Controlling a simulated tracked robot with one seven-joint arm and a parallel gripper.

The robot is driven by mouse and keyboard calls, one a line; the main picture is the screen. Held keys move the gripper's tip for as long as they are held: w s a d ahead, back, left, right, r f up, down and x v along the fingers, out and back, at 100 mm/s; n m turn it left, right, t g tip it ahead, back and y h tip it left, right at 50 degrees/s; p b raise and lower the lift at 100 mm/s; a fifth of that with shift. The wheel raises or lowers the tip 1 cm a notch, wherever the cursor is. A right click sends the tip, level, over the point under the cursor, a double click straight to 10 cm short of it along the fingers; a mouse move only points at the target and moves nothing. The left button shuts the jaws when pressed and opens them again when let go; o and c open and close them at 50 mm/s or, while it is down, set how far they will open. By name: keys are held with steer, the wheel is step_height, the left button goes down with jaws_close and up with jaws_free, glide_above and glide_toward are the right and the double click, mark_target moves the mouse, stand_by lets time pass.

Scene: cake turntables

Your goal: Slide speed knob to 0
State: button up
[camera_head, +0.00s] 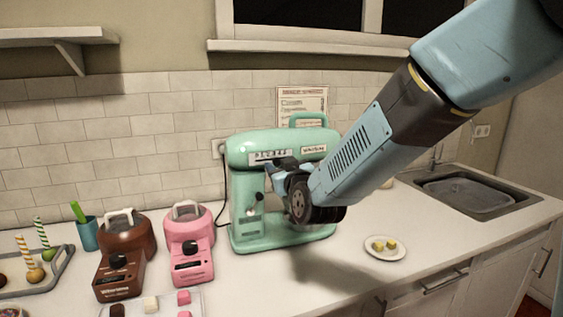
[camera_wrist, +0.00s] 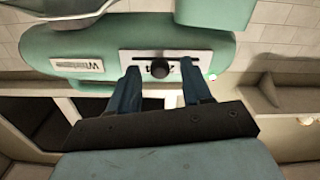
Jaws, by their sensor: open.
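The mint green stand mixer (camera_head: 240,188) stands on the counter by the tiled wall. Its head carries a pale speed panel (camera_head: 266,156), partly hidden by my gripper (camera_head: 276,172) in the head view. In the wrist view, which looks upside down, the round black speed knob (camera_wrist: 160,69) sits on a dark slot in the white panel. My gripper (camera_wrist: 160,66) is open, with one blue finger on each side of the knob and a gap to both. Whether the fingertips touch the panel cannot be told. The panel marks are mostly hidden and too small to read.
A brown machine (camera_head: 122,251) and a pink one (camera_head: 189,243) stand left of the mixer. A white plate (camera_head: 372,252) with yellow cubes lies to its right, near the sink (camera_head: 465,192).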

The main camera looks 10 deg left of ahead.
steer(key=shift+x, duration=1.1)
steer(key=shift+c, duration=0.3)
jaws_close()
